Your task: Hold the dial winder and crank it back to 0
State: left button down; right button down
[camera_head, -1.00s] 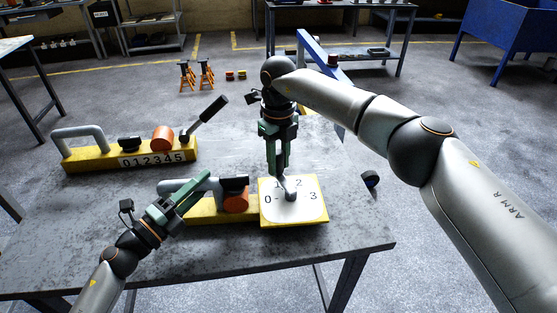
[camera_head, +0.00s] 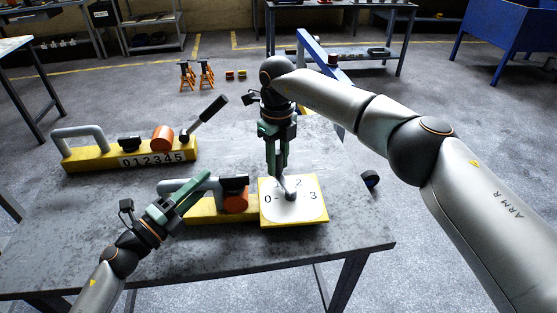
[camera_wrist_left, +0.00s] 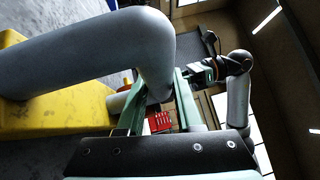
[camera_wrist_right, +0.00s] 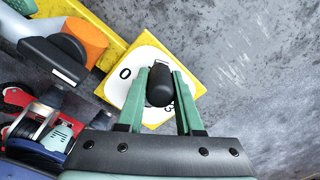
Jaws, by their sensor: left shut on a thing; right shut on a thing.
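The dial winder is a yellow body (camera_head: 207,213) with a grey loop handle, an orange drum (camera_head: 236,201) and a white dial plate (camera_head: 308,206) marked 0 to 3. It lies on the table's front part. My left gripper (camera_head: 196,190) is shut on the grey handle (camera_wrist_left: 120,55), which fills the left wrist view. My right gripper (camera_head: 279,174) points down over the dial and is shut on the black knob (camera_wrist_right: 159,86) of the crank. The grey crank arm (camera_head: 290,188) rises from the dial's middle and leans up left toward the knob, between 0 and 1.
A second yellow device (camera_head: 90,159) with numbers 0 to 5, a grey handle and a black lever stands at the back left of the table (camera_head: 330,253). A small dark round object (camera_head: 370,179) is at the right edge. The table's front strip is clear.

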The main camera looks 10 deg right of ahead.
jog(key=a+n, duration=0.1)
jog(key=s+a+n, duration=0.1)
jog(key=n, duration=0.1)
jog(key=shift+r, duration=0.1)
jog(key=n, duration=0.1)
jog(key=s+a+n, duration=0.1)
jog(key=n, duration=0.1)
jog(key=shift+s+a+n, duration=0.15)
jog(key=shift+s+n, duration=0.1)
jog(key=shift+n, duration=0.15)
jog(key=n, duration=0.1)
jog(key=s+n, duration=0.1)
jog(key=n, duration=0.1)
jog(key=shift+s+a, duration=0.3)
jog(key=shift+a, duration=0.05)
jog(key=shift+s+a+n, duration=0.1)
jog(key=shift+s+n, duration=0.2)
jog(key=shift+n, duration=0.4)
jog(key=shift+s+a+n, duration=0.1)
jog(key=shift+s+n, duration=0.2)
jog(key=shift+n, duration=0.4)
jog(key=shift+d, duration=0.1)
jog(key=c, duration=0.9)
grip_release()
jog(key=o, duration=0.3)
jog(key=shift+d, duration=0.15)
